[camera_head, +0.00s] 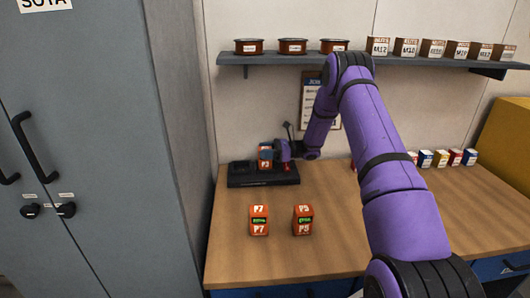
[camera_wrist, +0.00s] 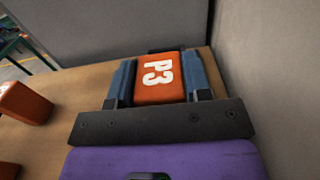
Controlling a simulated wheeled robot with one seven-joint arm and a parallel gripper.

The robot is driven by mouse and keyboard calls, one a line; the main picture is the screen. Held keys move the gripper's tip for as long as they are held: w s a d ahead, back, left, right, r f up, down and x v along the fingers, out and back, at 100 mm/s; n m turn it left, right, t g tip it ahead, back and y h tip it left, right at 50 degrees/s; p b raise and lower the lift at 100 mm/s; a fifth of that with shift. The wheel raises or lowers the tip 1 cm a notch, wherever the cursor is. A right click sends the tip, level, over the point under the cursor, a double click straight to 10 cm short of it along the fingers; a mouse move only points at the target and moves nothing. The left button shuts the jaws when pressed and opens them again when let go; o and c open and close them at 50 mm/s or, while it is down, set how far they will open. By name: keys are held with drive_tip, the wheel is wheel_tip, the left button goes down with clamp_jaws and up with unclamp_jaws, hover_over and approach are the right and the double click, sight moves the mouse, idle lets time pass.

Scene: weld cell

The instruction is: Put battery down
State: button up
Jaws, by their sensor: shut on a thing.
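An orange battery marked P3 (camera_wrist: 158,76) sits between the two blue fingers of my gripper (camera_wrist: 160,78) in the wrist view. My gripper is shut on it. In the head view the P3 battery (camera_head: 265,161) is at the black charger (camera_head: 264,182) at the back left of the bench, over its middle part. I cannot tell whether it touches the charger. Two more orange batteries, P7 (camera_head: 259,220) and P5 (camera_head: 303,220), stand upright on the bench in front of the charger, each with a green display. My gripper (camera_head: 271,153) partly shows in the head view.
The wooden bench (camera_head: 350,240) is clear at the front middle. A shelf (camera_head: 400,62) with spools and small labelled boxes hangs above. Coloured small boxes (camera_head: 441,158) stand at the back right. A grey cabinet (camera_head: 90,150) stands at the left, and a clipboard (camera_head: 308,90) hangs on the wall.

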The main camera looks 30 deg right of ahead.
drive_tip(key=shift+f, duration=0.15)
drive_tip(key=o, duration=1.2)
drive_tip(key=shift+s+d, duration=0.1)
drive_tip(key=shift+d, duration=0.2)
drive_tip(key=v, duration=1.1)
drive_tip(key=shift+s+d, duration=0.1)
drive_tip(key=shift+d, duration=0.15)
